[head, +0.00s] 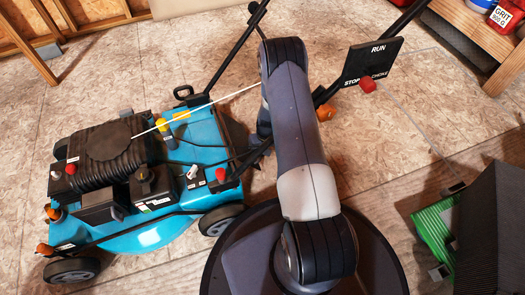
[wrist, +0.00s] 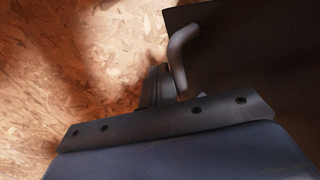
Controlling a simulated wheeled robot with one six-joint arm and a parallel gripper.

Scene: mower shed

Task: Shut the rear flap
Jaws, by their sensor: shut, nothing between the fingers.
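The blue mower (head: 165,232) stands at the left in the head view, with its black engine (head: 105,150) on top. My arm covers the mower's rear there, so I cannot make out the rear flap. In the wrist view a broad dark panel (wrist: 255,60), seemingly the rear flap, fills the upper right. A bent grey rod (wrist: 183,50), perhaps its handle, stands at its left edge. My gripper (wrist: 159,85) is shut and empty, close beside the rod's lower end. I cannot tell whether they touch. The flap's angle is unclear.
The mower's handlebar (head: 228,48) and the RUN/STOP/CHOKE panel (head: 371,62) rise close to my arm. A green and black object (head: 436,232) lies at the right. A wooden shelf (head: 480,25) stands at the upper right. The board floor (head: 400,150) between is mostly clear.

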